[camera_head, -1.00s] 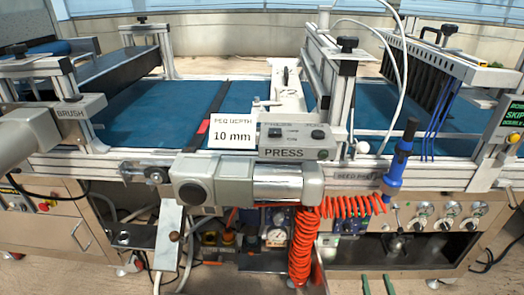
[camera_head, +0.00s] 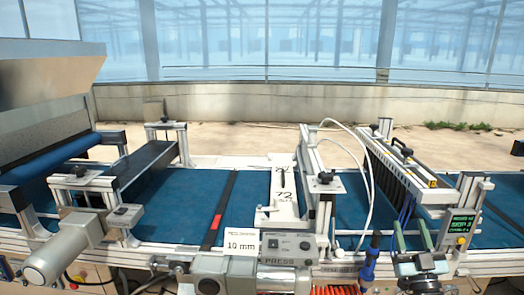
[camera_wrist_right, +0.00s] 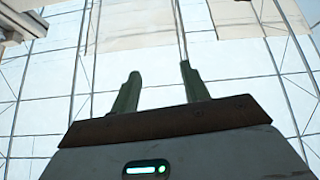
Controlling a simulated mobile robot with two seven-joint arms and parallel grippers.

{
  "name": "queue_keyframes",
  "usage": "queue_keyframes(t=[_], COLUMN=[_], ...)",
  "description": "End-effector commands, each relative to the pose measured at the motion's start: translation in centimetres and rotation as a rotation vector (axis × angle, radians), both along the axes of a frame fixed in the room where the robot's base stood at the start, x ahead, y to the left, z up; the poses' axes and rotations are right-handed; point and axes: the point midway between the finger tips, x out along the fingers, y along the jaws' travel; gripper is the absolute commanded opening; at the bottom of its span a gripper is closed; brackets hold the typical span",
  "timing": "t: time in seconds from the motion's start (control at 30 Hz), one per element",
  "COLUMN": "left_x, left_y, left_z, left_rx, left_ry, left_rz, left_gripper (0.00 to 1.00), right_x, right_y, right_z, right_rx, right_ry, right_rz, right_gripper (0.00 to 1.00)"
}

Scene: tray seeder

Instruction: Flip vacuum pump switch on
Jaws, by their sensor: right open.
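My right gripper (camera_head: 411,235) is at the lower right in the head view, in front of the seeder line, with its two green fingers pointing up and apart. In the right wrist view the same fingers (camera_wrist_right: 158,88) are open with nothing between them. I cannot make out a vacuum pump switch in either view. My left gripper is not in view.
The press control box (camera_head: 287,246) with knobs stands left of my right gripper, beside a "10 mm" card (camera_head: 241,242). A blue handled tool (camera_head: 371,258) and a small green-text display (camera_head: 461,224) are close by. The blue belt (camera_head: 172,205) runs across the line.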

Motion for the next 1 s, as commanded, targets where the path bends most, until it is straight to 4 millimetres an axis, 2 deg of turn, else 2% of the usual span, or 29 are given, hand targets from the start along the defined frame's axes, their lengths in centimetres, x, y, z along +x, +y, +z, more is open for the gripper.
queue_keyframes(t=[0.03, 0.1, 0.33, 0.6, 0.77, 0.8, 1.0], left_x=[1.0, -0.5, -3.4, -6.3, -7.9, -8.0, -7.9], left_y=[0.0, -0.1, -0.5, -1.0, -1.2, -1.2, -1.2], left_z=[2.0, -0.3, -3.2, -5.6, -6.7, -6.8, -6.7], left_rx=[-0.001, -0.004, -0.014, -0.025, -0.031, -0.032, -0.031], left_ry=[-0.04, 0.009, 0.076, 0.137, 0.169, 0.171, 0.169], left_rz=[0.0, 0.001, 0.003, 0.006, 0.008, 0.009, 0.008], left_gripper=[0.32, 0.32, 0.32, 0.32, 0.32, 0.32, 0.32], right_x=[-0.2, 1.0, 3.3, 3.7, 3.2, 2.6, -1.8], right_y=[-0.1, 0.5, 0.8, -0.5, -1.8, -1.6, 1.3], right_z=[3.5, -0.3, -6.2, -12.0, -14.7, -15.7, -20.9], right_rx=[-0.006, -0.032, -0.101, -0.15, -0.163, -0.164, -0.161], right_ry=[-0.039, 0.088, 0.407, 0.722, 0.87, 0.899, 0.961], right_rz=[0.0, 0.012, 0.006, -0.067, -0.128, -0.132, -0.076], right_gripper=[0.45, 0.45, 0.45, 0.45, 0.45, 0.45, 0.45])
